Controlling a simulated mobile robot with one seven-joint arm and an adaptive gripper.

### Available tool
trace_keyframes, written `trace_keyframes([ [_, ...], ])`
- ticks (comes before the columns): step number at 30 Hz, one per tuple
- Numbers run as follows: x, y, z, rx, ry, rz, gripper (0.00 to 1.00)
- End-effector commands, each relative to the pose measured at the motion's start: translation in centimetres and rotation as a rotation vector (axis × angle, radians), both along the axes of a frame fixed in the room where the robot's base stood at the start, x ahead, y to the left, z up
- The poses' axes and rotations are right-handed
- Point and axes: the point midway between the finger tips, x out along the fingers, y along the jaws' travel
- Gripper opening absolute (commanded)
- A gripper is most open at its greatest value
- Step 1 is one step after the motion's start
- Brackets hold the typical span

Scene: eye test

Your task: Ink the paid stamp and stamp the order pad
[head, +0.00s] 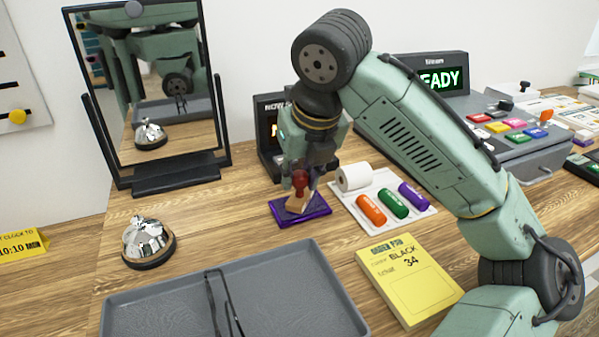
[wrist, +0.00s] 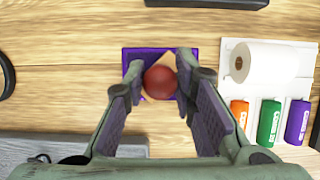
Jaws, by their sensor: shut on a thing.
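My gripper (head: 301,183) is shut on a stamp (head: 299,183) with a red knob and a light wooden base. The stamp's red knob (wrist: 160,82) sits between the two fingers in the wrist view. The stamp is over a purple ink pad (head: 287,215) and looks tilted in the head view. I cannot tell whether its base touches the pad. The ink pad also shows in the wrist view (wrist: 131,57). The yellow order pad (head: 397,278) lies on the counter to the right front, with "BLACK" and "34" written on it.
A white tray (head: 430,211) right of the ink pad holds a paper roll (head: 354,177) and orange, green and purple cylinders. A grey tray (head: 290,285) lies in front. A bell (head: 148,243) and a mirror (head: 178,171) stand left. A register (head: 530,150) stands at the back right.

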Motion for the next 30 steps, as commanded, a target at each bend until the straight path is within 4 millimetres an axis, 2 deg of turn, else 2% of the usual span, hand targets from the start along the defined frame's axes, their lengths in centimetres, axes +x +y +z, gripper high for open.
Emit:
trace_keyframes([
  [24,0.0,0.0,6.7,0.001,-0.001,0.000,0.07],
  [30,0.0,0.0,7.0,0.000,-0.001,0.000,0.07],
])
